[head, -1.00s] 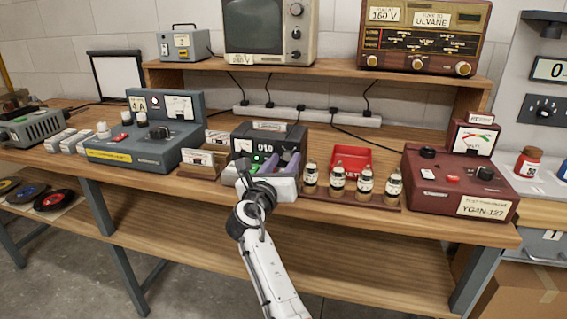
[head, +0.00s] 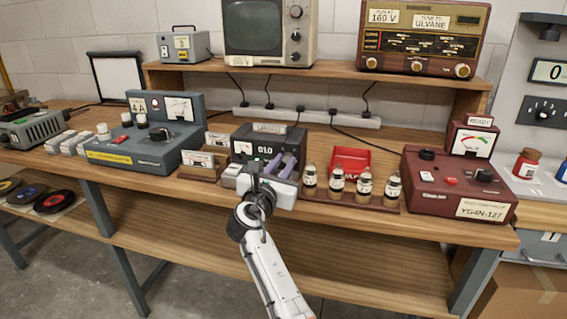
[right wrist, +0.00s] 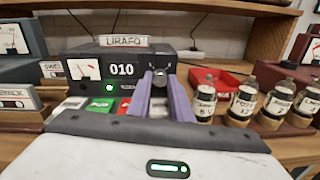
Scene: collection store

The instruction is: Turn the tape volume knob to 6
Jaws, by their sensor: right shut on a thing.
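The dark grey tape unit (head: 250,137) stands at the middle of the bench. In the right wrist view the tape unit (right wrist: 92,55) shows a needle meter, a counter reading 010, a lit green lamp and green and red keys. My right gripper (head: 290,158) is at its right front part. In the right wrist view the two purple fingers (right wrist: 160,80) are close together, shut on a small grey part, apparently the knob (right wrist: 159,76). The fingers hide most of it, and I cannot read its setting. My left gripper is not in view.
Several small labelled bottles (head: 337,182) stand just right of the gripper, before a red tray (head: 350,160). A maroon device (head: 440,190) is further right. A card holder (head: 197,165) and a grey-blue device (head: 150,150) are on the left. A shelf (head: 320,72) runs behind.

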